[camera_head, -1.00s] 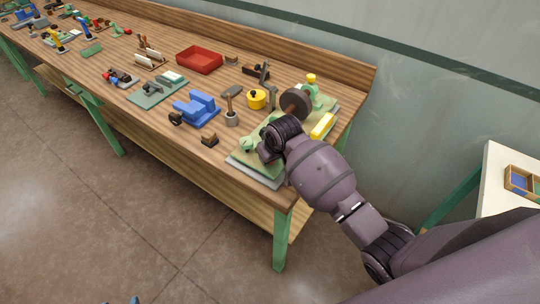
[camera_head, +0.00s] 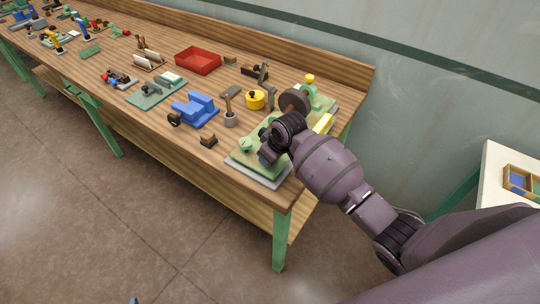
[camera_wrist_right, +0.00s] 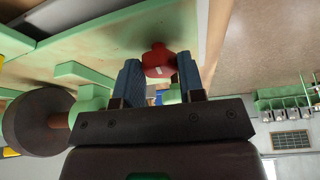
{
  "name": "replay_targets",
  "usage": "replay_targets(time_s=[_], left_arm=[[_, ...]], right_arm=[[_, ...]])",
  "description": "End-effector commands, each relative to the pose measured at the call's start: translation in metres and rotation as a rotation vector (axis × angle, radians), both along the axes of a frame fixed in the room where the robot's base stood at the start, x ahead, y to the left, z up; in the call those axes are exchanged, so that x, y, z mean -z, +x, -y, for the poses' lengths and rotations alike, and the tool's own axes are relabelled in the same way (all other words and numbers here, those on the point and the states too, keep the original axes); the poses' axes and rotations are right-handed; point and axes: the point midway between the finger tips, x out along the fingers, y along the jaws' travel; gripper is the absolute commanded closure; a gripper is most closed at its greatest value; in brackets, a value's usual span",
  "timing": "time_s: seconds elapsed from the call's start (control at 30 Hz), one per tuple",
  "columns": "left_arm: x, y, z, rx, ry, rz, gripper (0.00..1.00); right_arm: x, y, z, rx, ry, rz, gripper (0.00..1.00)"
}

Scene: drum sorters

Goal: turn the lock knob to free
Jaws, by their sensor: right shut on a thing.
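The red lock knob (camera_wrist_right: 158,61) shows in the right wrist view, between the two blue fingers of my right gripper (camera_wrist_right: 160,80). The fingers are shut on it. The knob belongs to a green machine on a pale green board (camera_head: 246,163), at the near right end of the bench. In the head view my right gripper (camera_head: 266,158) is low over this board, and my wrist hides the knob. A small blue tip (camera_head: 134,300) at the bottom edge may be my left gripper; too little shows to tell its state.
The machine's dark wheel (camera_head: 295,101) and a yellow bar (camera_head: 323,124) are close to my right wrist. A blue vise-like block (camera_head: 195,109), a yellow pot (camera_head: 255,99) and a red tray (camera_head: 198,61) stand farther left on the wooden bench.

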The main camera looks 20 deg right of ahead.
Motion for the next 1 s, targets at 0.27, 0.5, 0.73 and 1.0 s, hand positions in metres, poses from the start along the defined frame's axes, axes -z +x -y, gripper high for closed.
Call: replay_targets(time_s=[0.27, 0.5, 0.73, 1.0], left_arm=[[0.0, 0.0, 0.0, 0.0, 0.0, 0.0, 0.41], [0.0, 0.0, 0.0, 0.0, 0.0, 0.0, 0.41], [0.001, 0.0, 0.0, 0.0, 0.0, 0.001, 0.41], [0.001, 0.001, 0.0, 0.0, 0.0, 0.002, 0.41]], right_arm=[[0.0, 0.0, 0.0, 0.001, -0.001, -0.001, 0.38], [0.0, 0.0, 0.0, 0.001, 0.0, 0.0, 0.38], [-0.015, -0.005, 0.004, 0.001, -0.001, 0.003, 0.38], [-0.059, -0.02, 0.013, 0.0, -0.001, 0.004, 0.38]])
